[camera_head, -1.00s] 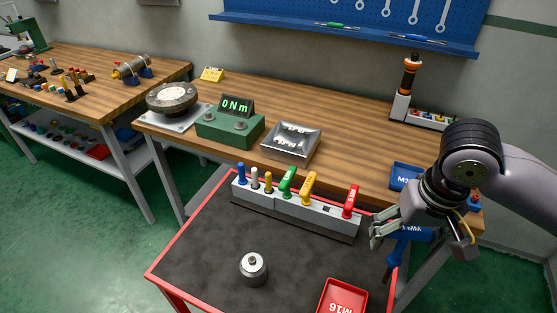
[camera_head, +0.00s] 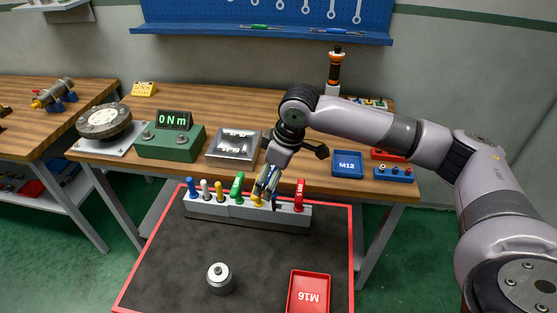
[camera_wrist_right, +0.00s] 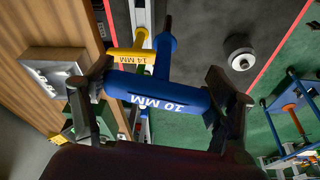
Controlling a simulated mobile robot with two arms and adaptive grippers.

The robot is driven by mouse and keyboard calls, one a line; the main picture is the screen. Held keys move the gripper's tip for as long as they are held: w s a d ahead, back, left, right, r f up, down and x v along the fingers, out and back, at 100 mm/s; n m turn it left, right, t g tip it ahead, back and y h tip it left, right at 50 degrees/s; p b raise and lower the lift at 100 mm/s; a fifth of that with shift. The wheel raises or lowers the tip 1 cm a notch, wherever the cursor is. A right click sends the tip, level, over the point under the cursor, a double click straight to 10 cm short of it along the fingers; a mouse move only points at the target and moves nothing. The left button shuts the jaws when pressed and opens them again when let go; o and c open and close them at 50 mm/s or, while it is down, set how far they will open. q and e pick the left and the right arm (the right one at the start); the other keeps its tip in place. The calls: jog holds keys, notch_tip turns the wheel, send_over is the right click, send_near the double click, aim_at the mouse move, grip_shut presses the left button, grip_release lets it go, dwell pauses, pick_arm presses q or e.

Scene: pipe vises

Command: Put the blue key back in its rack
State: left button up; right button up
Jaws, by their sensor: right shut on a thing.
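The blue key is a T-handle key marked 10 MM. In the right wrist view its thick blue handle (camera_wrist_right: 155,92) lies across between my right gripper's two fingers (camera_wrist_right: 160,105), which are shut on it. Its shaft points away from the gripper, and its tip shows beside the rack's grey strip. In the head view my right gripper (camera_head: 266,188) is over the grey rack (camera_head: 262,226), between a yellow key (camera_head: 257,200) and a red key (camera_head: 299,195). The gripper hides most of the blue key and that stretch of rack there. My left gripper is out of view.
The rack also holds a green key (camera_head: 237,187) and several small drivers at its left. The red M16 tray (camera_head: 309,293) and a metal cylinder (camera_head: 220,281) are on the dark cart top (camera_head: 175,262). The workbench (camera_head: 335,120) stands behind.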

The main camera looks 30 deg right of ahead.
jog(key=shift+w+d+f+n+y+p, duration=0.2)
jog(key=shift+w+d+f+n+p, duration=0.1)
jog(key=shift+w+d+n, duration=0.5)
jog(key=shift+w+d+f+n+y+p, duration=0.2)
jog(key=shift+w+d+n, duration=0.3)
jog(key=shift+w+d, duration=0.55)
jog(key=shift+s, duration=0.1)
notch_tip(320, 180, down, 2)
jog(key=shift+d+f+p, duration=0.1)
jog(key=shift+p, duration=0.9)
jog(key=shift+f, duration=0.1)
